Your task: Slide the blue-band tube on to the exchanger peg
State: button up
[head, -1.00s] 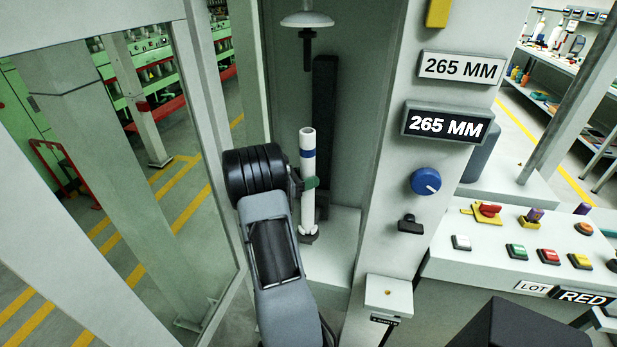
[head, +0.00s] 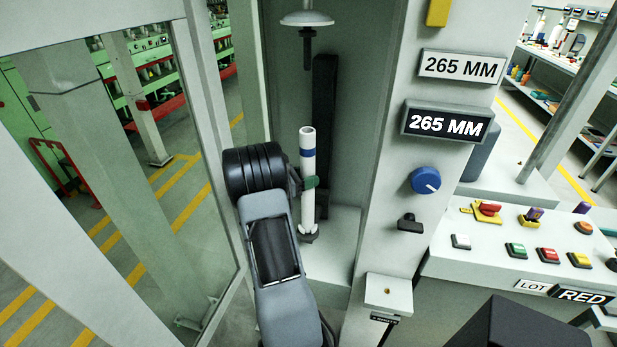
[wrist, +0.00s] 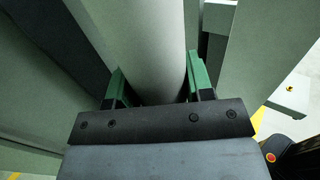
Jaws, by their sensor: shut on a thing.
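The white tube (head: 308,168) with a blue band near its top stands upright in the cabinet bay in the head view. My gripper (head: 309,183) is shut on it around mid-height, its green fingertips on the tube. In the wrist view the tube (wrist: 150,50) runs between the green fingers of my gripper (wrist: 155,88). The tube's lower end is at a dark base piece (head: 308,237) on the bay floor. I cannot tell whether a peg is inside the tube; no bare peg shows there.
A pale dome with a dark stem (head: 307,19) hangs above the tube, apart from it. A dark vertical rail (head: 325,130) stands behind. A panel with a blue knob (head: 425,180) and 265 MM signs (head: 446,123) bounds the right side; a glass panel (head: 130,200) bounds the left.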

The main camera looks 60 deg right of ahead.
jog(key=shift+f, duration=0.35)
jog(key=shift+f+b, duration=0.7)
jog(key=o, duration=1.4)
jog(key=shift+c, duration=0.2)
jog(key=shift+o, duration=0.4)
jog(key=o, duration=0.4)
jog(key=shift+c, duration=0.2)
